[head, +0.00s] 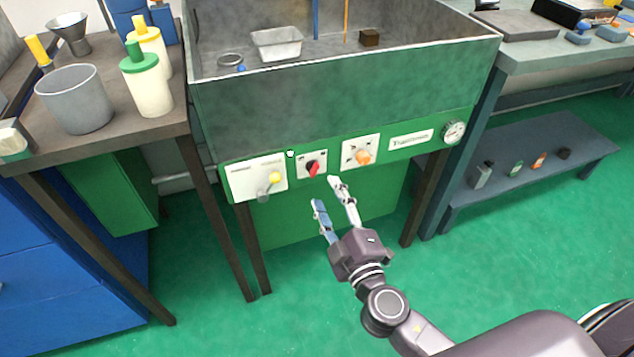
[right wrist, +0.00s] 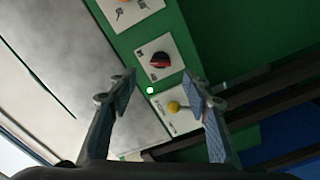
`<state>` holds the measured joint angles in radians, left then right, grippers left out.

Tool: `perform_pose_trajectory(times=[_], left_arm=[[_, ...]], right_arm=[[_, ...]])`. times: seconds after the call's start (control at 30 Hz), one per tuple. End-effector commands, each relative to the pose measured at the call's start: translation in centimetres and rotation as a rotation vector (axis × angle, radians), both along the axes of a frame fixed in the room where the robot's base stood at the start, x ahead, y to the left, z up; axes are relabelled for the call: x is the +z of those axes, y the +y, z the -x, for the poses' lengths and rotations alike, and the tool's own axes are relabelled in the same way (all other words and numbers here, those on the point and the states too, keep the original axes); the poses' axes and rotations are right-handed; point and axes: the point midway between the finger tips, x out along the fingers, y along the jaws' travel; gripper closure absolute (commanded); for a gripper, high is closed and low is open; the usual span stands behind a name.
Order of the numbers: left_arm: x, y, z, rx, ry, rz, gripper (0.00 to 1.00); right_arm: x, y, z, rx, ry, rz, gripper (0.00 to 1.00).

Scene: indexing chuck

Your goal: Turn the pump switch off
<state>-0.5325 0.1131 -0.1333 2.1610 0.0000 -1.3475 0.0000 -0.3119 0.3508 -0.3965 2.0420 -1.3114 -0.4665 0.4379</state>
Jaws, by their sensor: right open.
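The green front panel (head: 315,192) of a metal tank carries three controls on white plates. A red knob (head: 313,169) sits in the middle, and it also shows in the right wrist view (right wrist: 159,61). A lever with a yellow ball (head: 275,179) is on the left, and the ball also shows in the right wrist view (right wrist: 173,107). An orange knob (head: 363,157) is on the right. The labels are too small to read, so I cannot tell which is the pump switch. My right gripper (head: 325,190) is open and empty, just below the red knob and apart from it.
A small white dot (head: 290,153) is on the panel. A gauge (head: 453,132) sits at its right end. The tank (head: 340,100) stands above. A bench (head: 110,143) with a grey pot (head: 75,100) and bottles is at left. The green floor (head: 330,290) is clear.

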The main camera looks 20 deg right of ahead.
Motion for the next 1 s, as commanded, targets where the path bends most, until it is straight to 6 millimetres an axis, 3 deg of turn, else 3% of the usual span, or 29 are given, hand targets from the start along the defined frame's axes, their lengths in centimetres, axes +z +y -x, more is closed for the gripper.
perform_pose_trajectory(times=[0.5, 0.93, 1.0], left_arm=[[-3.6, -0.1, 0.1, -0.003, 0.019, 0.0, 0.71], [-4.0, -0.1, 0.1, -0.004, 0.019, -0.001, 0.71], [-4.0, -0.1, 0.1, -0.004, 0.019, -0.001, 0.71]], right_arm=[[0.1, 0.2, -6.5, 0.0, 0.001, -0.001, 0.55], [-0.1, 0.2, -7.4, 0.0, 0.004, -0.002, 0.55], [0.0, 0.2, -7.4, -0.001, 0.003, -0.001, 0.62]])
